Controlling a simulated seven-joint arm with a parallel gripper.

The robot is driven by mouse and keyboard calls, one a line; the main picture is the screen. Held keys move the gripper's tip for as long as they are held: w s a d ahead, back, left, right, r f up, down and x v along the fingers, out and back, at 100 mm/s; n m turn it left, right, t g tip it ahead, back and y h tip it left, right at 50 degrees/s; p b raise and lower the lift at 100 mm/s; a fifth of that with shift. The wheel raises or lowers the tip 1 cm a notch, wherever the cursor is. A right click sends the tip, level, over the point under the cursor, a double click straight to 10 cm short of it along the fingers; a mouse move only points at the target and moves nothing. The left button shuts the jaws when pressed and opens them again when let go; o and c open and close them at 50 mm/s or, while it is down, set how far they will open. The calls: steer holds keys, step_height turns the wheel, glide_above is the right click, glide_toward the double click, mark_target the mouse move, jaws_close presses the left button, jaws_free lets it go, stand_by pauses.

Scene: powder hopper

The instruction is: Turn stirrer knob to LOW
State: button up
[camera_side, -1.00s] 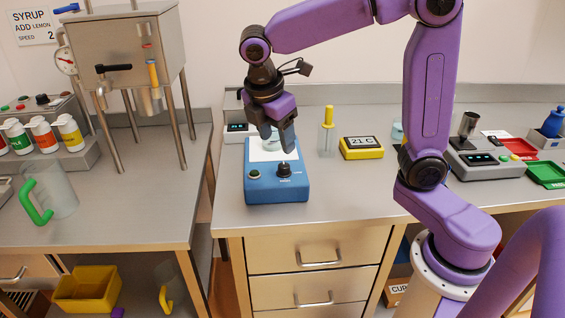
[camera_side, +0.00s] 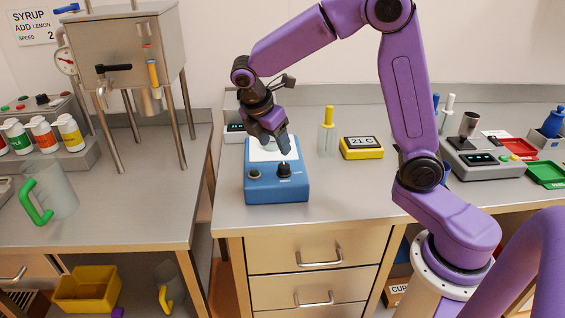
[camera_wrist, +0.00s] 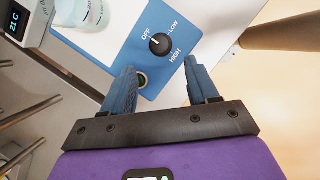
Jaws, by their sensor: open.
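The blue stirrer (camera_side: 277,192) sits on the right-hand counter with a white top plate. Its black knob (camera_side: 284,169) is on the front panel and also shows in the wrist view (camera_wrist: 159,43), with OFF, LOW and HIGH printed around it. The knob's pale mark appears to point toward OFF. My gripper (camera_side: 278,149) hangs above the stirrer, behind the knob in the side view. In the wrist view my gripper (camera_wrist: 160,66) is open and empty, its fingers pointing toward the knob, one on either side and apart from it. A green button (camera_wrist: 142,79) shows beside the left finger.
A clear beaker (camera_wrist: 91,14) stands on the stirrer's white plate. The counter in front of the stirrer is clear.

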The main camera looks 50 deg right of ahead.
mark_target(284, 165)
steer(key=x, duration=0.9)
steer(key=c, duration=1)
